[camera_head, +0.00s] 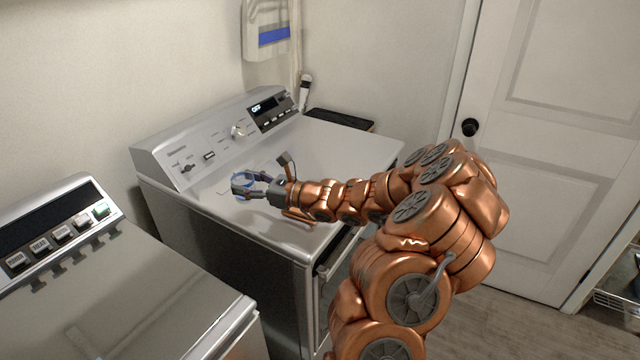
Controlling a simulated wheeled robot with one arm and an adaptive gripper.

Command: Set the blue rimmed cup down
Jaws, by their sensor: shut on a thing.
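The blue rimmed cup (240,180) is small in the head view, at the left end of my arm, over the top of the silver machine with the knob panel (350,148). My gripper (243,188) is shut on the cup, with its fingers reaching left around it. Only the blue rim and a little of the cup's wall show; the fingers hide the rest. I cannot tell whether the cup's base touches the machine top.
The control panel (215,139) rises behind the cup. A dark tray (340,119) lies at the machine's back right. A second machine (130,290) stands at lower left. The machine top right of my forearm is clear. A white door (555,130) stands at right.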

